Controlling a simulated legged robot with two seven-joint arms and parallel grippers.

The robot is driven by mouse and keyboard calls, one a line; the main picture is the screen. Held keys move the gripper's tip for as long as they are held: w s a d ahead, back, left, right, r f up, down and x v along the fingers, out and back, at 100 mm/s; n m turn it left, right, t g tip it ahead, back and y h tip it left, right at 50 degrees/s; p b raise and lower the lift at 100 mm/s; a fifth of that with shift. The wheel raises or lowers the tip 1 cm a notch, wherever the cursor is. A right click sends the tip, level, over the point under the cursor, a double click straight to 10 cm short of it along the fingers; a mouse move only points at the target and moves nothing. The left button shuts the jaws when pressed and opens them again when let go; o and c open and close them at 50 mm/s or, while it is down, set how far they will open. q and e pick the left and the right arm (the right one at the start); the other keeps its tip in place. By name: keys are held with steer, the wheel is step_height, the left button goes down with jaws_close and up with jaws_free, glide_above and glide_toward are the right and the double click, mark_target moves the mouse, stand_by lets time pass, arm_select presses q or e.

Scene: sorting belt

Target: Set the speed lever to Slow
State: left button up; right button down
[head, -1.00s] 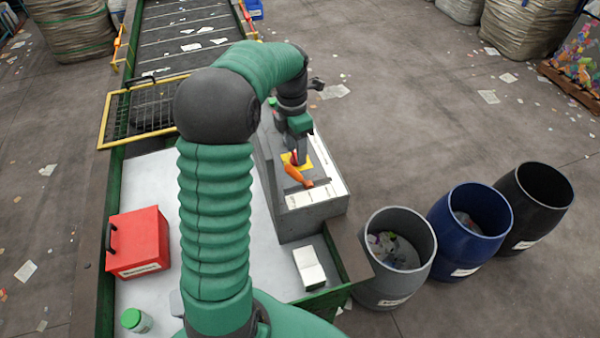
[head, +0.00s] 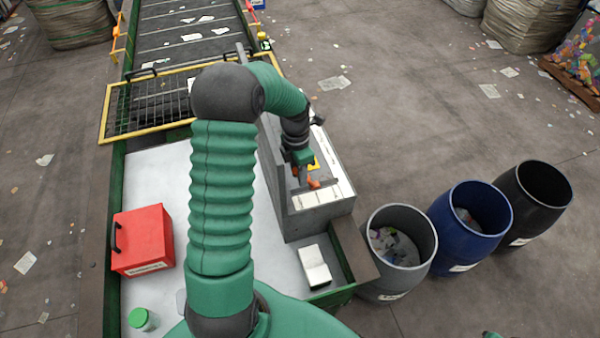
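The speed lever (head: 314,184) has an orange handle and stands on the grey control box (head: 318,218) right of the white table. My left gripper (head: 302,180) points down at the lever from above and hides much of its handle. Its fingers are too small and too covered to tell whether they are open or shut, or whether they touch the lever. A pale label strip runs along the box top, but I cannot read its words. My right gripper is out of view.
A red box (head: 142,241) and a green-capped jar (head: 142,320) are on the white table (head: 165,185) at left. A white block (head: 314,265) lies below the control box. A grey bin (head: 400,285), blue bin (head: 469,250) and black bin (head: 522,225) stand at right.

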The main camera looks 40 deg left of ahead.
arm_select(q)
steer(key=shift+a, duration=0.3)
jaws_close()
steer(key=shift+w+d+r, duration=0.1)
steer(key=shift+w+d, duration=0.05)
steer(key=shift+d, duration=0.4)
steer(key=shift+a, duration=0.3)
steer(key=shift+r, duration=0.1)
